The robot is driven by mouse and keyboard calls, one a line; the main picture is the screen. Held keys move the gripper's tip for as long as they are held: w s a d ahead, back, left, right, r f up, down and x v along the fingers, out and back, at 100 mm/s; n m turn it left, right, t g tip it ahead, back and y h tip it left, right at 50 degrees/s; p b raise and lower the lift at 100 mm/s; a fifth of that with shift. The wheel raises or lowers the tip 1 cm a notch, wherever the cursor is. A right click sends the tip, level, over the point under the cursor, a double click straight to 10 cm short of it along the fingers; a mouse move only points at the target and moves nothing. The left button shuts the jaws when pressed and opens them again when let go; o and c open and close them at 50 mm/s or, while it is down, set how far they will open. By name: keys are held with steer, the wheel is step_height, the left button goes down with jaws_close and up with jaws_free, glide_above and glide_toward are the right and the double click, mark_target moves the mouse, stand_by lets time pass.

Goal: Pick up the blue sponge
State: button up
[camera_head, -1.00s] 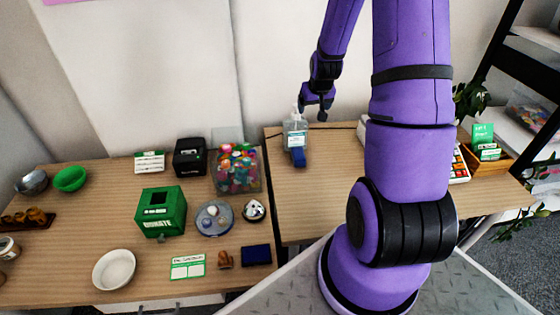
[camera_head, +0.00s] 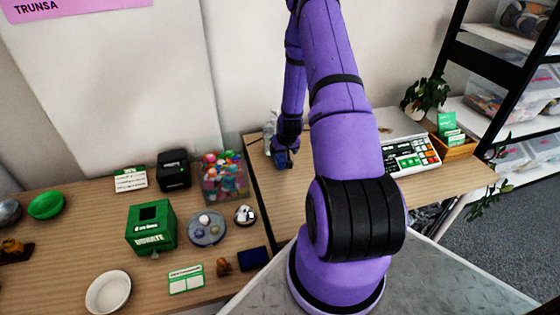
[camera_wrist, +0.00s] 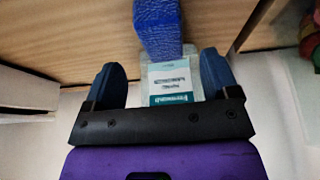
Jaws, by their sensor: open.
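The blue sponge (camera_wrist: 158,28) shows in the wrist view as a bright blue, textured block at the top centre, on the wooden table. My gripper (camera_wrist: 160,68) is open, with its two dark blue fingers apart. The sponge lies beyond the gap between the fingertips and is not gripped. A clear bottle with a white and teal label (camera_wrist: 172,82) shows between the fingers, close to the sponge. In the head view my gripper (camera_head: 283,158) is low at the table's left part, in front of the bottle (camera_head: 270,125). There I cannot tell the sponge from the fingers.
A bin of colourful items (camera_head: 222,178), a green donation box (camera_head: 151,228) and a dark blue flat object (camera_head: 252,259) stand on the left table (camera_head: 70,230). A cash register (camera_head: 410,157) and a plant (camera_head: 425,93) are to the right. The wall is close behind.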

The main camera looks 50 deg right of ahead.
mark_target(281, 157)
steer(key=shift+x, duration=3)
steer(key=shift+a, duration=0.15)
steer(key=c, duration=1)
